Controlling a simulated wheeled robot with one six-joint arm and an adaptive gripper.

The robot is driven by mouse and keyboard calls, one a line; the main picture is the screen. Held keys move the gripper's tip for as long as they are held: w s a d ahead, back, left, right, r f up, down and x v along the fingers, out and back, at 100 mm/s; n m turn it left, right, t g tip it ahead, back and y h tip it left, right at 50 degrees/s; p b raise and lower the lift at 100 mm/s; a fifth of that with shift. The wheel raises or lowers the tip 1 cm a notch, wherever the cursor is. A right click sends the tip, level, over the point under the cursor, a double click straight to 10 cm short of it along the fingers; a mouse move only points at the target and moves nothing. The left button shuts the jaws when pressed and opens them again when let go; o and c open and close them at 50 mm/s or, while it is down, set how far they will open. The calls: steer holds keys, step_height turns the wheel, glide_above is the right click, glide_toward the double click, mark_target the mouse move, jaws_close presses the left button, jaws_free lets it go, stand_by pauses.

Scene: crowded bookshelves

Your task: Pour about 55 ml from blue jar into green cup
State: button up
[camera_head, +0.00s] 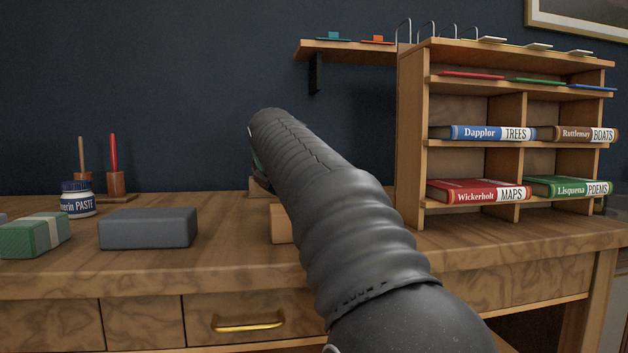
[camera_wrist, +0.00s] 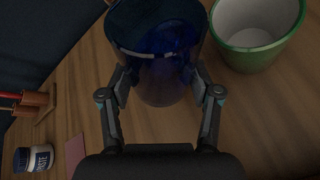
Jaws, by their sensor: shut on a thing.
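The blue jar (camera_wrist: 160,38) is see-through dark glass and stands between my fingers in the wrist view. My gripper (camera_wrist: 161,84) is shut on it from both sides. The level of what it holds is hard to make out in the dark glass. The green cup (camera_wrist: 256,58) has a white inside and stands just right of the jar, close to my right finger. The part of its inside that shows looks empty. I cannot tell whether the jar touches the table. In the head view my arm hides jar, cup and gripper.
A paste pot (camera_head: 77,199), a grey block (camera_head: 148,228) and a green wrapped block (camera_head: 36,235) are on the table's left. Behind them is a wooden holder with sticks (camera_head: 115,184). A book cubby (camera_head: 411,140) stands right. A pinkish flat piece (camera_wrist: 75,149) lies near the pot.

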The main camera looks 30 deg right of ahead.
steer(key=r, duration=0.2)
steer(key=d+r+p, duration=0.1)
steer(key=shift+s+r+m+y, duration=0.2)
steer(key=shift+r+m+y, duration=0.15)
steer(key=shift+m+y, duration=0.05)
steer(key=shift+f+b, duration=0.65)
steer(key=shift+f, duration=0.1)
steer(key=shift+r+m+y, duration=0.15)
steer(key=shift+m+y, duration=0.35)
steer(key=shift+r, duration=0.15)
steer(key=shift+r+m+t, duration=0.15)
steer(key=shift+m+t, duration=0.15)
steer(key=shift+r+y, duration=0.2)
steer(key=shift+y, duration=0.2)
steer(key=shift+f+m+b, duration=0.1)
steer(key=shift+m+b, duration=0.2)
steer(key=shift+b, duration=0.1)
steer(key=shift+f+y, duration=0.1)
steer(key=shift+y, duration=0.2)
steer(key=shift+d, duration=0.4)
